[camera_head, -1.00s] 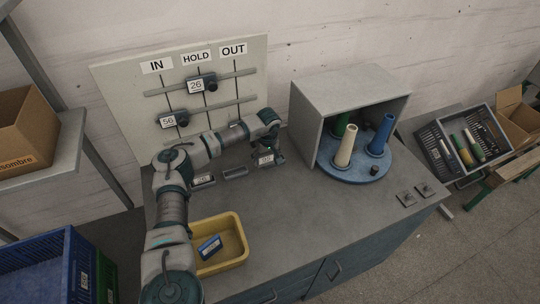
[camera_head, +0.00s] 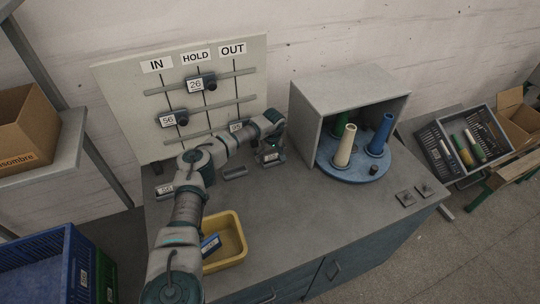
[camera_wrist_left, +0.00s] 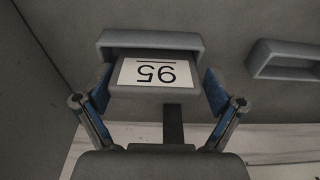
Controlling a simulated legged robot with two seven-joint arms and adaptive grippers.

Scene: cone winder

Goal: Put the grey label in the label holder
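The grey label (camera_wrist_left: 155,73), a grey block with a white face and black digits upside down in the left wrist view, sits between the blue finger pads of my left gripper (camera_wrist_left: 158,92). The pads touch or nearly touch its two sides. A grey label holder (camera_wrist_left: 150,38) lies directly beyond it. The label's far edge is at the holder's opening; how deep it sits is hidden. In the head view, my left gripper (camera_head: 270,154) is low over the bench's back, with the label's white face (camera_head: 271,157) showing. My right gripper is not in view.
An empty holder (camera_head: 235,173) also shows in the left wrist view (camera_wrist_left: 285,60). Another label (camera_head: 165,189) lies left. Behind is the IN/HOLD/OUT board (camera_head: 150,80) with labelled blocks. A yellow tray (camera_head: 235,222) holds a blue item. A grey cabinet (camera_head: 308,120) stands right; the bench middle is clear.

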